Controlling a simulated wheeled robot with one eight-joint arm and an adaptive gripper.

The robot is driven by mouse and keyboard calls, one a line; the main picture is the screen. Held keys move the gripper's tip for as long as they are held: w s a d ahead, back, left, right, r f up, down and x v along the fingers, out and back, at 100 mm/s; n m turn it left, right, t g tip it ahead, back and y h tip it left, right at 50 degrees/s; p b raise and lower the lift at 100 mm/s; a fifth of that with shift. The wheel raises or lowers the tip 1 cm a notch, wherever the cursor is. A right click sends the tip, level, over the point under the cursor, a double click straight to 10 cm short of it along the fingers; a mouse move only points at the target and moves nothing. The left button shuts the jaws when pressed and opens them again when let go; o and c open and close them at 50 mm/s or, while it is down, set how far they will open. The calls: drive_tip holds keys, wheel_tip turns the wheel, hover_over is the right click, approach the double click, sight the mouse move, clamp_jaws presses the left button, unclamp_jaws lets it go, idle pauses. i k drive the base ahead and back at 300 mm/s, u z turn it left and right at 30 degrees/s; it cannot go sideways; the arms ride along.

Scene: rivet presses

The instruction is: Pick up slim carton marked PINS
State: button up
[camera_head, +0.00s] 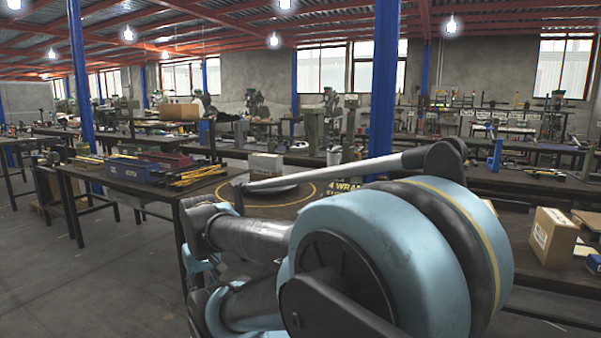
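A small cardboard carton (553,237) with a pale label stands upright on the dark bench at the right. Another light carton (265,165) stands on or just behind the round turntable near the middle. The print on both is too small to read, so I cannot tell whether either is the slim carton marked PINS. My blue and dark arm fills the lower middle and hides part of the bench. I cannot make out my gripper or its fingers.
A dark table (130,178) at the left holds blue and red trays (135,170) and yellow rods (198,176). A round turntable (275,190) sits inside a yellow floor-style ring. A blue post (384,85) rises behind my arm. Open floor (90,285) lies at the lower left.

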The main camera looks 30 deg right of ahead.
sight(262, 167)
drive_tip(key=z, duration=0.55)
drive_tip(key=i, duration=0.75)
drive_tip(key=z, duration=0.6)
